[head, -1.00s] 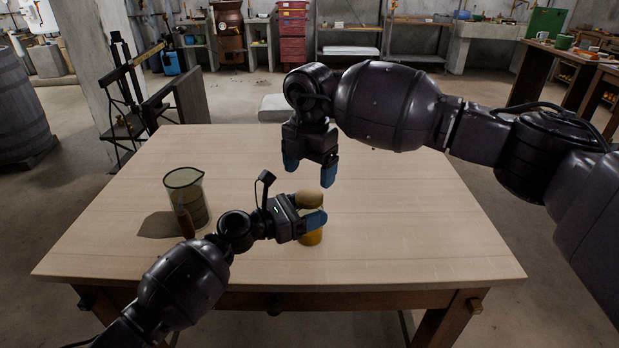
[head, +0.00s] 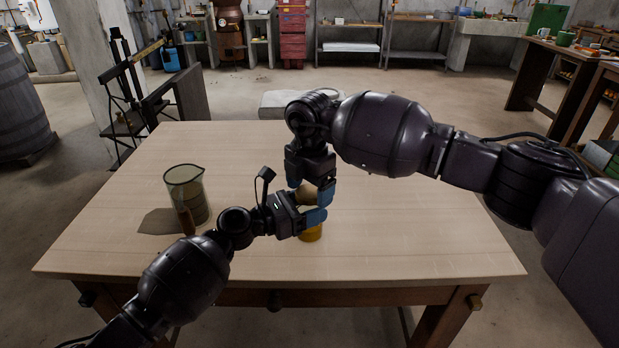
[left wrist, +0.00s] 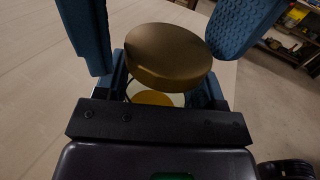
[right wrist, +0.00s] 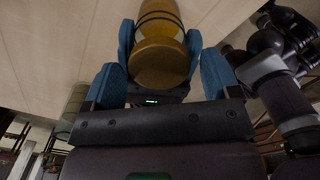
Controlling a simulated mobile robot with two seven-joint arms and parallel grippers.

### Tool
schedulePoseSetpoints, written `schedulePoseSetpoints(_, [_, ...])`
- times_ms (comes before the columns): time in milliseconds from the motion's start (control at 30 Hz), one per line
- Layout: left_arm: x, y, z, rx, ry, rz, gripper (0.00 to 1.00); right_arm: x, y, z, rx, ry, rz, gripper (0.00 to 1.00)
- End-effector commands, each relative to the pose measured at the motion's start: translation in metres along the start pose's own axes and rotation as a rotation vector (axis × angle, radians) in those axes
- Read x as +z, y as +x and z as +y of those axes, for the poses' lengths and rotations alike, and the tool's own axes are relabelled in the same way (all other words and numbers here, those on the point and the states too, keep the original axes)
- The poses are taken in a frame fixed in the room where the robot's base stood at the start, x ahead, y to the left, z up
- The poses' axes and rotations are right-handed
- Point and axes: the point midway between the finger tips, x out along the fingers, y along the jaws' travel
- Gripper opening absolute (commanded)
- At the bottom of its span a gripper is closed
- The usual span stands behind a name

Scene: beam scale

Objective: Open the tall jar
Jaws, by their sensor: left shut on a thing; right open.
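The tall jar (head: 311,234) stands near the front middle of the table, a glass body with amber contents and a round brownish-gold lid (head: 306,192). My left gripper (head: 312,221) is shut around the jar's body below the lid. My right gripper (head: 310,186) points down from above, open, with its blue fingers at either side of the lid. The lid also shows in the left wrist view (left wrist: 167,55) and between blue fingers in the right wrist view (right wrist: 158,63). It sits on top of the jar. Whether the right fingers touch it I cannot tell.
A clear beaker (head: 187,195) stands on the wooden table (head: 400,250) to the left of the jar, close to my left forearm. The table's right side and back left are bare. Shelves and a barrel (head: 18,110) stand well beyond the table.

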Motion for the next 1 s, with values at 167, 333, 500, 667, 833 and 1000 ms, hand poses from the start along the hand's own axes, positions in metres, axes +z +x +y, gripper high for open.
schedulePoseSetpoints(167, [0.0001, 0.0000, 0.0002, 0.001, 0.001, 0.000, 0.00, -0.0001, 0.0012, 0.0000, 0.000, 0.000, 0.000, 0.82])
schedulePoseSetpoints(333, [0.0001, 0.0000, 0.0002, 0.001, 0.001, 0.000, 0.00, -0.0001, 0.0011, 0.0000, 0.000, 0.000, 0.000, 0.73])
schedulePoseSetpoints(500, [0.0001, -0.0001, 0.0002, 0.001, 0.000, 0.000, 0.00, -0.0002, 0.0010, 0.0000, 0.000, 0.000, 0.000, 0.47])
schedulePoseSetpoints(667, [0.0001, -0.0002, 0.0005, 0.001, 0.000, 0.000, 0.00, -0.0003, 0.0011, -0.0001, -0.001, -0.001, 0.000, 0.63])
schedulePoseSetpoints(833, [0.0001, -0.0002, 0.0004, 0.001, 0.000, 0.000, 0.00, -0.0003, 0.0011, -0.0001, -0.001, -0.001, 0.000, 0.86])
schedulePoseSetpoints(1000, [0.0001, -0.0001, 0.0003, 0.001, 0.000, 0.000, 0.00, -0.0002, 0.0010, -0.0001, 0.000, 0.000, 0.000, 0.86])
